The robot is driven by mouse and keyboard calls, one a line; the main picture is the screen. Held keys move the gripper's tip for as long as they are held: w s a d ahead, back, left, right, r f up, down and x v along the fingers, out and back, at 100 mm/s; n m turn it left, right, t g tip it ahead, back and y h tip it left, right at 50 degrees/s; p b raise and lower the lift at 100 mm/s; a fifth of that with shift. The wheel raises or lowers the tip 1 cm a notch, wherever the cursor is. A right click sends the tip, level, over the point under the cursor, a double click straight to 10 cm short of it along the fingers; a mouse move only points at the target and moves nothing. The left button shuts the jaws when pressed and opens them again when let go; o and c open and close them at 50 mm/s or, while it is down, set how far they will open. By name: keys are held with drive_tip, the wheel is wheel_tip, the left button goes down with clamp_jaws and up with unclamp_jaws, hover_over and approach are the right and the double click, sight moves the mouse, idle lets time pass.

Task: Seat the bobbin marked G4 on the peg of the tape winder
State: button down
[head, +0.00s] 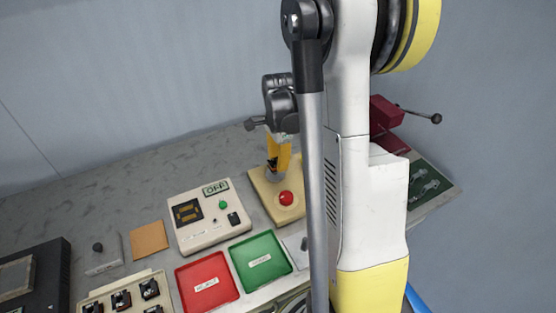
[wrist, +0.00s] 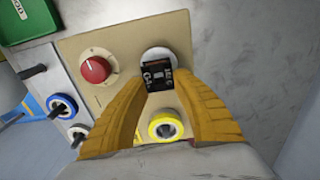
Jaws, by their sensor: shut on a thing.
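My gripper (wrist: 160,78) is shut on a small dark bobbin (wrist: 158,73) with pale markings, too blurred to read surely as G4. The bobbin is in front of a pale round disc (wrist: 157,54) on the tan plate of the tape winder (wrist: 120,48). I cannot tell whether it touches the disc or whether a peg is inside it. In the head view my gripper (head: 274,164) is over the winder plate (head: 262,203), near its back, with a grey disc below. The peg is hidden.
A red knob (wrist: 95,69) is left of the disc. A yellow-rimmed ring (wrist: 166,126) shows between my fingers. Red (head: 208,282) and green (head: 261,262) trays and a control box (head: 200,205) stand left of the winder.

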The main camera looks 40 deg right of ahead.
drive_tip(key=shift+f, duration=0.1)
idle(0.3)
drive_tip(key=shift+f+b, duration=0.9)
drive_tip(key=shift+f, duration=0.1)
drive_tip(key=c, duration=1)
unclamp_jaws()
wheel_tip(320, 180, up, 12)
drive_tip(key=shift+r, duration=0.1)
